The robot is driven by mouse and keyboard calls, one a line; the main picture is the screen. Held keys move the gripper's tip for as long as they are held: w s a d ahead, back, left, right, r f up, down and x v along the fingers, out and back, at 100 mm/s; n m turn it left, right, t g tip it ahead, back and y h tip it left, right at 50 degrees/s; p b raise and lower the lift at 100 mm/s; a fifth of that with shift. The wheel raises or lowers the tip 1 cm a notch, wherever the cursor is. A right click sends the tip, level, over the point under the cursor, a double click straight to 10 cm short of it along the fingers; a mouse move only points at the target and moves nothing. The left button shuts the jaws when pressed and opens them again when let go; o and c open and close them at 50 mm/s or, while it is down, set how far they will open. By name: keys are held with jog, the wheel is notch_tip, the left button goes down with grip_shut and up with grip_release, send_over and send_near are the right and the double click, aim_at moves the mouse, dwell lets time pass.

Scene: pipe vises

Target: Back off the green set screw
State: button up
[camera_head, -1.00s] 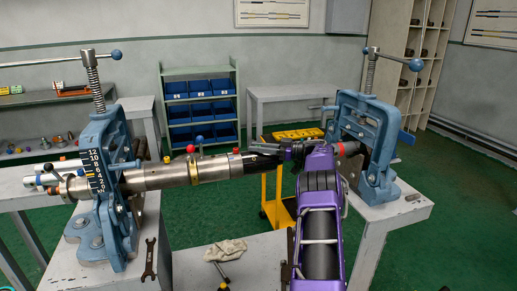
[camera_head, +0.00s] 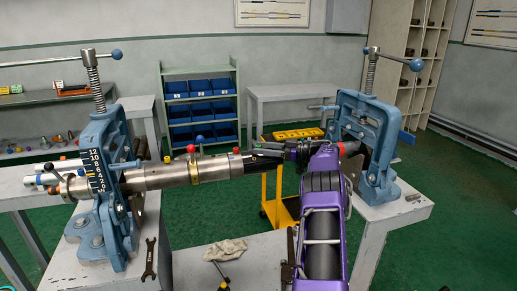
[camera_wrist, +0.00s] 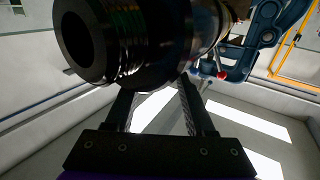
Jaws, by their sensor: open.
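A steel pipe assembly (camera_head: 160,175) lies level through the blue vise (camera_head: 108,190) at left. Along it are a collar with a red-balled screw (camera_head: 191,149) and a blue-balled screw (camera_head: 199,139), then a black end section (camera_head: 246,164). I cannot make out a green set screw for certain. My gripper (camera_head: 268,150) is at the black end, right of the collar. In the wrist view the black threaded pipe end (camera_wrist: 88,45) fills the top, and my open fingers (camera_wrist: 157,88) point toward it with nothing between them. Their tips are hidden behind it, so contact cannot be told.
A second blue vise (camera_head: 372,150) stands on a bench at right, beyond my arm. A rag (camera_head: 225,250) and a wrench (camera_head: 150,258) are on the near bench. A yellow cart (camera_head: 283,195) and a blue-bin shelf (camera_head: 200,108) stand behind.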

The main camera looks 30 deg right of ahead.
jog(key=v, duration=1)
jog(key=shift+s, duration=0.1)
